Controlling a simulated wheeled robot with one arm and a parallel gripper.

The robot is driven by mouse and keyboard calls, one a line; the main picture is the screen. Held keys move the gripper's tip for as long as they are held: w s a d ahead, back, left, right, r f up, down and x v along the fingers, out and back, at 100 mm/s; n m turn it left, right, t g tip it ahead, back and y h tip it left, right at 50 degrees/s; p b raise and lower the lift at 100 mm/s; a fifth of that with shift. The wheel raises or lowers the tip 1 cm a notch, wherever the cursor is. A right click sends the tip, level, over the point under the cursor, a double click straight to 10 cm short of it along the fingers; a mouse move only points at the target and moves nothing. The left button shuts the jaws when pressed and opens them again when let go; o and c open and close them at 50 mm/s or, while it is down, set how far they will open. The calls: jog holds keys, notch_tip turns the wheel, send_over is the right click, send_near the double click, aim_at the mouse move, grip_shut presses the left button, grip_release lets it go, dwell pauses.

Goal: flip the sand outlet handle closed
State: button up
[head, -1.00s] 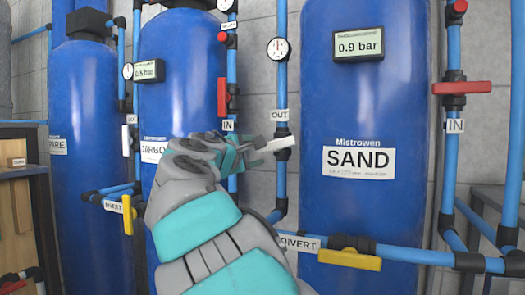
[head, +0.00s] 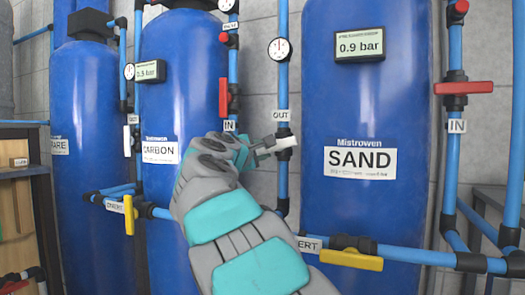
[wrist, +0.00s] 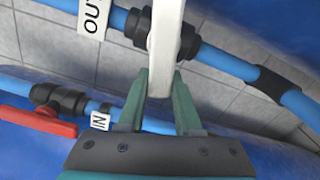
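The sand outlet handle (head: 286,142) is a white lever at the valve on the pipe under the OUT label. It lies roughly crosswise to that pipe. In the wrist view, the handle (wrist: 166,35) runs down from the top, and its near end lies between my fingers. My gripper (head: 266,148) is at the handle's left end in the head view. In the wrist view, my gripper (wrist: 160,88) has one green finger against each side of the handle, with no clear gap. The dark valve body (wrist: 186,38) is partly hidden behind the handle.
The blue SAND tank (head: 365,215) stands to the right and the CARBON tank (head: 180,80) to the left. The red IN handle (head: 463,88) lies crosswise at right. Another red handle (head: 223,97) hangs vertically at left. A yellow DIVERT handle (head: 350,260) is below.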

grip_shut()
jog(key=shift+w+r+m, duration=0.1)
jog(key=shift+r+m, duration=0.3)
jog(key=shift+m, duration=0.6)
jog(key=shift+r+m, duration=0.2)
jog(key=shift+m, duration=0.5)
jog(key=o, duration=0.5)
grip_release()
